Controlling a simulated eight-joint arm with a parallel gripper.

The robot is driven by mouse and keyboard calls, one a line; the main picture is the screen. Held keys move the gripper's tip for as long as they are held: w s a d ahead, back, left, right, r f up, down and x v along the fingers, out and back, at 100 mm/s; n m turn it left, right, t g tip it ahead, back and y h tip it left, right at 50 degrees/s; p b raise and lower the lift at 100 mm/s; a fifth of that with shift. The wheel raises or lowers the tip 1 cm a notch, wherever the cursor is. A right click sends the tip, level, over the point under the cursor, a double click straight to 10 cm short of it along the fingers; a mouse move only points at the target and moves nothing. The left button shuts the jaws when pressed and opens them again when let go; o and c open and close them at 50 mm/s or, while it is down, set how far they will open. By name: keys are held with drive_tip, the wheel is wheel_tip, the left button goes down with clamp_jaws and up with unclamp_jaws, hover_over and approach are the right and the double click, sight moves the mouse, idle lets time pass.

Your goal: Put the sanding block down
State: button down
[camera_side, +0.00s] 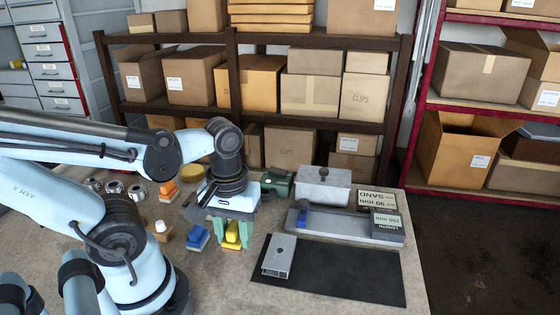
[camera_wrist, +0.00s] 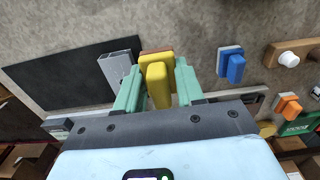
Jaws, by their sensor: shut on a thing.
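My gripper (camera_side: 232,233) has pale green fingers and is shut on a yellow sanding block (camera_side: 231,241). The block also shows between the fingertips in the wrist view (camera_wrist: 157,80), with a reddish edge at its far end. The block is low over the workbench, left of the black mat (camera_side: 345,285); I cannot tell whether it touches the bench. A hollow grey metal profile (camera_side: 278,258) lies on the mat's left part; it also shows beside my left finger in the wrist view (camera_wrist: 118,66). A sign (camera_side: 377,200) reads "SAND 90 mm".
A blue block (camera_side: 198,238) stands close left of my gripper, with an orange block (camera_side: 168,192) and a white-knobbed wooden block (camera_side: 160,228) farther left. Behind the mat are a grey fixture with a blue clamp (camera_side: 303,217) and a lidded grey box (camera_side: 323,187). The mat's right side is clear.

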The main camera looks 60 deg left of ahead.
sight(230, 225)
drive_tip(key=a+f, duration=0.1)
drive_tip(key=w+a+f, duration=0.1)
drive_tip(key=a, duration=0.1)
drive_tip(key=a+f, duration=0.1)
drive_tip(key=a, duration=0.1)
drive_tip(key=shift+w+a+f, duration=0.15)
drive_tip(key=shift+a, duration=0.05)
drive_tip(key=shift+f, duration=2)
drive_tip(key=shift+f, duration=0.1)
drive_tip(key=c, duration=0.7)
unclamp_jaws()
drive_tip(key=shift+r, duration=5.95)
drive_tip(key=w+d+r+m+t, duration=0.1)
drive_tip(key=w+d+m+t, duration=0.5)
drive_tip(key=w+m, duration=0.3)
drive_tip(key=shift+w+r+t, duration=0.3)
drive_tip(key=shift+r+t, duration=0.05)
drive_tip(key=shift+t, duration=0.25)
